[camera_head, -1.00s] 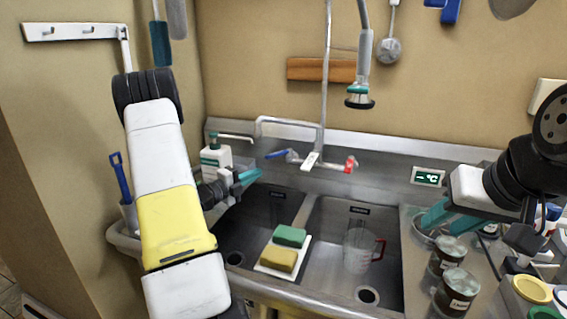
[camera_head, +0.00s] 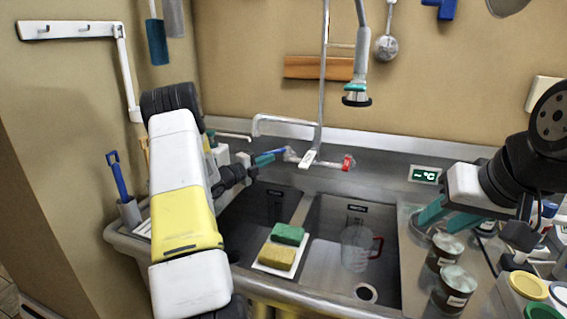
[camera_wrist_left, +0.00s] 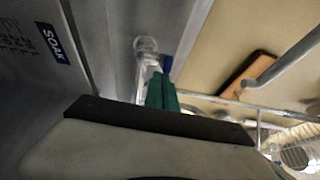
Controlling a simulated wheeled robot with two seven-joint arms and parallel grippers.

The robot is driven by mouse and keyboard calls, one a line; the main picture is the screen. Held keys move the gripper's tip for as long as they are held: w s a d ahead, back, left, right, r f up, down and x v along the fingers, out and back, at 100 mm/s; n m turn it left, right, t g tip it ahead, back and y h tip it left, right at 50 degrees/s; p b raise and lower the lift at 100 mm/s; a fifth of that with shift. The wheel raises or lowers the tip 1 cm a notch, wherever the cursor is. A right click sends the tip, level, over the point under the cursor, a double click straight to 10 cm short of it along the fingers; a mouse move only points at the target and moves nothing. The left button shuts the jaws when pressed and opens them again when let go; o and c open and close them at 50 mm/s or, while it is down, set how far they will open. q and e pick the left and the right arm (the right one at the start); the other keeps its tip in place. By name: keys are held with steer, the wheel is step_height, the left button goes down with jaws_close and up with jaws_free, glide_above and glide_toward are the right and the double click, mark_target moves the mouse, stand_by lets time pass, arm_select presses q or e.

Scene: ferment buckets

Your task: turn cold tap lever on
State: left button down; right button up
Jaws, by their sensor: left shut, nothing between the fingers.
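The cold tap lever (camera_head: 279,152) is the blue handle on the left side of the wall faucet (camera_head: 310,158). My left gripper (camera_head: 264,159) is shut and empty, with its teal fingertips at the lever's free end. In the left wrist view the teal fingers (camera_wrist_left: 162,93) point at the tap's metal body (camera_wrist_left: 147,48), and the blue lever (camera_wrist_left: 166,63) shows just beyond them. I cannot tell whether they touch. My right gripper (camera_head: 447,215) hangs over the right counter with its teal fingers apart.
A red hot tap lever (camera_head: 347,163) sits right of the spout. Two sink basins lie below, with sponges (camera_head: 288,234) on a white tray and a clear jug (camera_head: 357,248). A hanging spray head (camera_head: 356,95) is above. Jars (camera_head: 455,290) crowd the right counter.

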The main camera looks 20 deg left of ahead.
mark_target(262, 154)
arm_select(q)
steer(key=shift+w+a, duration=0.45)
steer(key=shift+a, duration=0.25)
steer(key=shift+w+a, duration=0.4)
steer(key=shift+a, duration=0.25)
steer(key=shift+d, duration=0.1)
